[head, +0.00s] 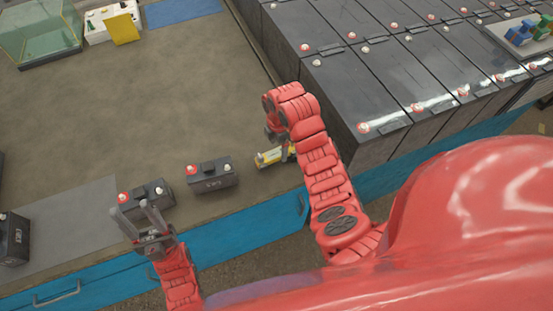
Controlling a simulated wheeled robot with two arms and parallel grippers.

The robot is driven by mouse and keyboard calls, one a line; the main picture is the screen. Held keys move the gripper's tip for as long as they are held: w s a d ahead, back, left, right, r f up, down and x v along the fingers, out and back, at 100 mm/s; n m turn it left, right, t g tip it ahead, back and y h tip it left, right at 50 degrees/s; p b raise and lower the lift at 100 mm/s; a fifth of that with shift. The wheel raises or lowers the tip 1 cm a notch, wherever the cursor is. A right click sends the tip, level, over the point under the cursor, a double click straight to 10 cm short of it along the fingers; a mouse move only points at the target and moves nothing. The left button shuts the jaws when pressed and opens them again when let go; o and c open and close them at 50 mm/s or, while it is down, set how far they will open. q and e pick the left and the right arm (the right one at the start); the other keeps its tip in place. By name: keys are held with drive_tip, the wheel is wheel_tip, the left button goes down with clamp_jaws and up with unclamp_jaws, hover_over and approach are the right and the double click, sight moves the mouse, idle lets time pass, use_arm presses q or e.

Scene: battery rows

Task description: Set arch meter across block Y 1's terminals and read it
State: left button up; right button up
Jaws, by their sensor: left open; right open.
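Two small dark battery blocks with a red and a pale terminal stand near the bench's front edge: one left of centre (158,193) and one to its right (212,181). Their labels are too small to read, so I cannot tell which is Y 1. My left gripper (138,212) is open, its fingers overlapping the left block in the picture; contact is unclear. My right gripper (270,125) is open, partly hidden by its own arm, beside a small yellow device (268,157) on the bench. I cannot tell whether that is the arch meter.
Large dark battery rows (345,85) fill the right side. A tray (508,42) with blue and green pieces sits upper right. A glass tank (40,35), a white unit with yellow card (123,30) and a blue mat (180,10) lie far back. Another block (12,240) stands far left. Mid-bench is clear.

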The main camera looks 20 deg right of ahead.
sight(277, 153)
drive_tip(key=shift+a+f+p, duration=0.15)
drive_tip(key=shift+f+p, duration=0.45)
drive_tip(key=shift+f, duration=0.6)
drive_tip(key=shift+a+f+p, duration=0.15)
drive_tip(key=shift+f+p, duration=0.4)
drive_tip(key=shift+f, duration=1.15)
drive_tip(key=shift+c, duration=0.3)
clamp_jaws()
